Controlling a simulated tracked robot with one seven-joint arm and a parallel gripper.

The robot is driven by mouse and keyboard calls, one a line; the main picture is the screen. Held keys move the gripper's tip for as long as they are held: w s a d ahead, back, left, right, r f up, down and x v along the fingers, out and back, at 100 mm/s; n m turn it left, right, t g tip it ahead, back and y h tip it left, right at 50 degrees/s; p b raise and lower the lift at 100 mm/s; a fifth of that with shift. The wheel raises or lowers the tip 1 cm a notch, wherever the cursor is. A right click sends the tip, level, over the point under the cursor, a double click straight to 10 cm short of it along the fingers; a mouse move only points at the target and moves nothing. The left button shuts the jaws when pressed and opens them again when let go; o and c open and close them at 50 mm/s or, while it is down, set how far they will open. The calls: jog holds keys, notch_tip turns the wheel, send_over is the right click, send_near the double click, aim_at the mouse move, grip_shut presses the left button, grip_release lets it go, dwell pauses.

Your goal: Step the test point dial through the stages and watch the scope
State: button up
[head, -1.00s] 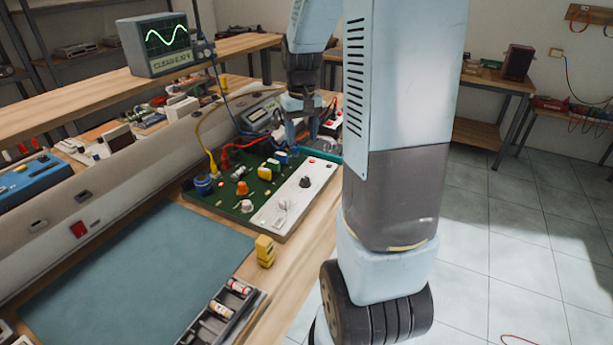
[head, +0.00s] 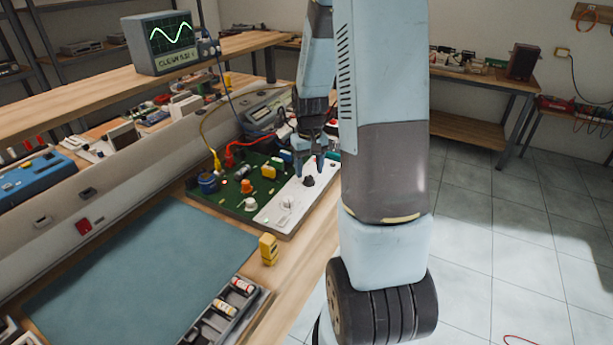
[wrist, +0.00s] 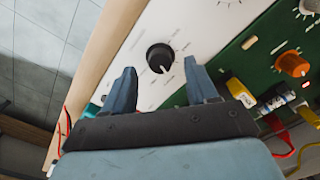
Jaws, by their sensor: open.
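A black dial (head: 308,181) sits on the white panel strip (head: 275,208) at the right side of a green circuit board (head: 228,196). In the wrist view the black dial (wrist: 160,58) has a light pointer line and a ring of printed marks. My gripper (head: 309,170) is open just above the dial. In the wrist view its fingertips (wrist: 160,76) stand on either side of the dial, apart from it. The scope (head: 158,42) on the shelf shows a green sine wave with evenly rounded peaks. The label below its screen is too small to read surely.
A yellow block (head: 268,249) stands at the bench's front edge near a grey parts tray (head: 215,315). Yellow and red leads plug into the board beside an orange knob (head: 247,187). A blue-grey mat (head: 130,270) lies clear at left.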

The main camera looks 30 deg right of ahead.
aim_at(306, 178)
jog(key=shift+f, duration=1.45)
jog(key=shift+c, duration=0.4)
jog(key=c, duration=0.9)
jog(key=shift+o, duration=0.2)
jog(key=shift+a, duration=0.5)
jog(key=shift+d, duration=0.35)
jog(key=shift+c, duration=0.6)
jog(key=m, duration=0.4)
jog(key=shift+d+m, duration=0.15)
jog(key=shift+m, duration=1.65)
